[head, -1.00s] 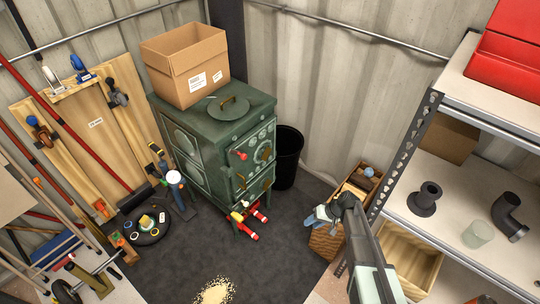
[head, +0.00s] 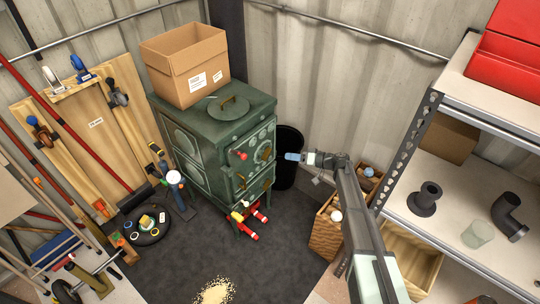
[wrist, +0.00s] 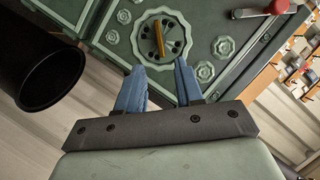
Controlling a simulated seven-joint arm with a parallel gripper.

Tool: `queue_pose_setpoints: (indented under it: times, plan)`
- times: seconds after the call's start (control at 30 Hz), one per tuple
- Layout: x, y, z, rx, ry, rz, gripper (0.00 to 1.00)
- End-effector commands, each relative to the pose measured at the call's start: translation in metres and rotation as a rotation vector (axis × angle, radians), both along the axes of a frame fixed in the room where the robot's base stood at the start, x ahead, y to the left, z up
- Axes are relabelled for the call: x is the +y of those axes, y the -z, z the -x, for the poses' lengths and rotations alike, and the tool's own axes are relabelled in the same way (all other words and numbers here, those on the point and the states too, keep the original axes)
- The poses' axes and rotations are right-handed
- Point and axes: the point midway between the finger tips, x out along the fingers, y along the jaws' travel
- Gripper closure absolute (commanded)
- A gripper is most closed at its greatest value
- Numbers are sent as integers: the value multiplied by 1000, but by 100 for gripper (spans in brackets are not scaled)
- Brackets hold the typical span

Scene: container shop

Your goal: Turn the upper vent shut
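The green stove (head: 215,125) stands in the corner. Its upper vent (head: 264,153) is on the upper door; in the wrist view the vent disc (wrist: 176,31) is scalloped, with dark holes and a brass bar (wrist: 159,38) standing nearly upright in the picture. My gripper (head: 287,156) is just right of the upper vent in the head view. In the wrist view my gripper (wrist: 159,64) has its blue fingers apart, with nothing between them. The bar lies ahead of the gap, and the fingers appear clear of it.
A black bin (head: 289,143) stands right of the stove, close to my gripper. A red-knobbed handle (head: 242,155) sticks out of the stove door. A cardboard box (head: 180,65) sits on top. A wooden crate (head: 324,235) and shelves (head: 470,165) are at right.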

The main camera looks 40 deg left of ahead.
Motion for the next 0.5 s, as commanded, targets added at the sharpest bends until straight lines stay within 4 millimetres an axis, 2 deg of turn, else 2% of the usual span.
queue_pose_setpoints:
  times: [0.2, 0.5]
  plan:
    - [38, 12, 10, 1, -1, 2, 64]
    - [82, 25, 23, 1, -1, 2, 64]
